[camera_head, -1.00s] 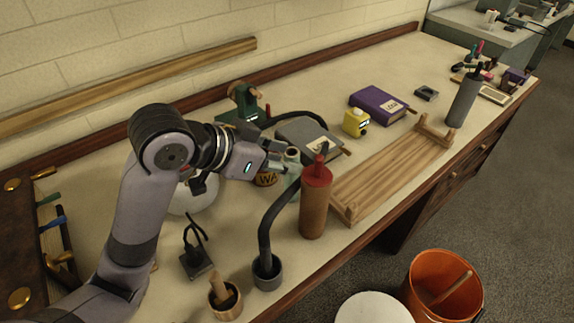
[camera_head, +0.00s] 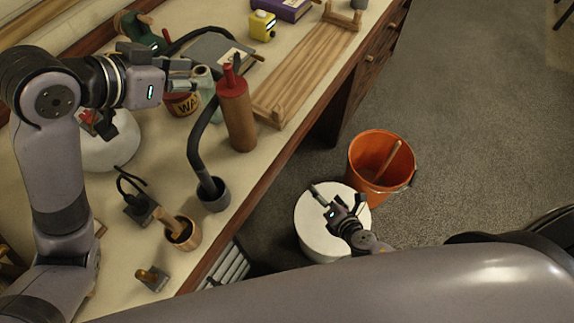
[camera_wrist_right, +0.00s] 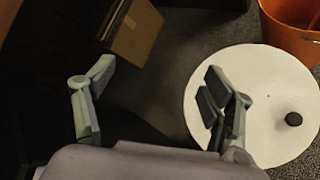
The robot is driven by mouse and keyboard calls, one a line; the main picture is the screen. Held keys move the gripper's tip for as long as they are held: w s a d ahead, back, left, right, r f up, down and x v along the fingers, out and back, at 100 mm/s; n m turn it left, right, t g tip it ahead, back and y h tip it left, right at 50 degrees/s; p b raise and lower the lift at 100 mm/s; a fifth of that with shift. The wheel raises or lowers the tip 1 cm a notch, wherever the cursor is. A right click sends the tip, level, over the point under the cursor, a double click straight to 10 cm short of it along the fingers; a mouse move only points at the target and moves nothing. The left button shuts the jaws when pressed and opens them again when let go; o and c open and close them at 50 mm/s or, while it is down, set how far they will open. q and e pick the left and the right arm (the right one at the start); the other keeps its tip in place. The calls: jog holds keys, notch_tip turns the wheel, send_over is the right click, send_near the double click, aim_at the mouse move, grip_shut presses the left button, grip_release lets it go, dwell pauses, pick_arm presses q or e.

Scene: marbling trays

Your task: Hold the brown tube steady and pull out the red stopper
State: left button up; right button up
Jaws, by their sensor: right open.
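The brown tube (camera_head: 238,122) stands upright on the bench near its front edge in the head view. The red stopper (camera_head: 231,82) sits in its top. My left gripper (camera_head: 198,76) is open and empty, to the left of the stopper at about its height in the picture.
A black bent lamp-like arm (camera_head: 194,150) rises from a grey cup left of the tube. A wooden rack (camera_head: 300,80) lies to its right. An orange bucket (camera_head: 381,165) and the white round top (camera_head: 308,232) are beside the bench. A wooden mortar (camera_head: 184,236) stands nearer.

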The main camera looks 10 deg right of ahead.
jog(key=w+a+r+n+t+y, duration=0.2)
jog(key=a+r+n, duration=0.35)
jog(key=r, duration=0.35)
jog(key=n+t+y, duration=0.2)
jog(key=n+y, duration=0.3)
jog(key=n, duration=0.4)
send_near(246, 127)
jog(key=x, duration=0.8)
jog(key=f+x, duration=0.1)
jog(key=x, duration=0.4)
jog(key=shift+w, duration=0.2)
jog(key=shift+d, duration=0.1)
jog(key=c, duration=1.4)
